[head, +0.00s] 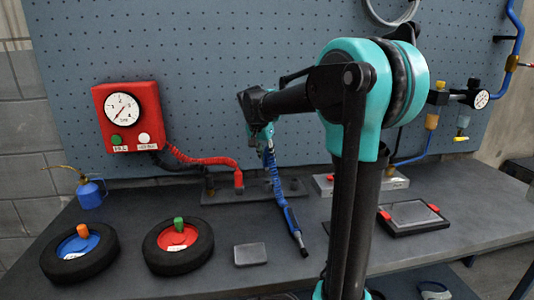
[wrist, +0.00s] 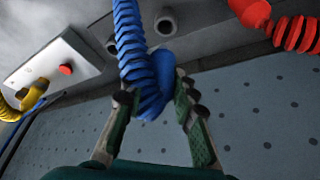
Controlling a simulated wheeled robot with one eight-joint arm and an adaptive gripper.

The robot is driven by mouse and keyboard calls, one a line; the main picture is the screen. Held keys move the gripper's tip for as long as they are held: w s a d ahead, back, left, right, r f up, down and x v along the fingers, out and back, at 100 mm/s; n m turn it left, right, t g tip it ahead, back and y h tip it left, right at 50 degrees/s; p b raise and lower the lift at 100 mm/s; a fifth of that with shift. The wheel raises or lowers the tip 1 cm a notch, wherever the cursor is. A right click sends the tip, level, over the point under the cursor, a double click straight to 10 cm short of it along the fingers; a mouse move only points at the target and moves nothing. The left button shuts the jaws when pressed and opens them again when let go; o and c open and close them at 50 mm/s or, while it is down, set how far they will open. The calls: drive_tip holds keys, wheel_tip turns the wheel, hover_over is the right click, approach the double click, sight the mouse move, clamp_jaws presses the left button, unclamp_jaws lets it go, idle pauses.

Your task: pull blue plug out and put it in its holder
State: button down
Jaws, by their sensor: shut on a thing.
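The blue plug (wrist: 158,84) is between the fingertips of my gripper (wrist: 155,95), which is shut on it. Its blue coiled hose (wrist: 130,40) runs off the top of the wrist view. In the head view my gripper (head: 266,143) is above the back of the bench, and the blue hose (head: 275,180) hangs from it toward a blue tool with a dark tip (head: 300,241). A dark grey rail with round sockets (wrist: 165,24) shows behind the plug in the wrist view; the plug appears apart from it. The fingers partly hide the plug.
A red coiled hose (head: 200,159) runs from a red gauge box (head: 129,117) to a red plug (head: 238,180) at the rail. Two wheels (head: 80,253) (head: 177,246), a grey block (head: 250,254) and a black tray (head: 414,216) are on the bench. A pegboard (head: 210,50) stands behind.

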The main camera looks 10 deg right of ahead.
sight(267, 166)
drive_tip(key=shift+f, duration=2.2)
drive_tip(key=shift+f, duration=1.55)
drive_tip(key=c, duration=1.2)
unclamp_jaws()
drive_tip(key=shift+o, duration=0.2)
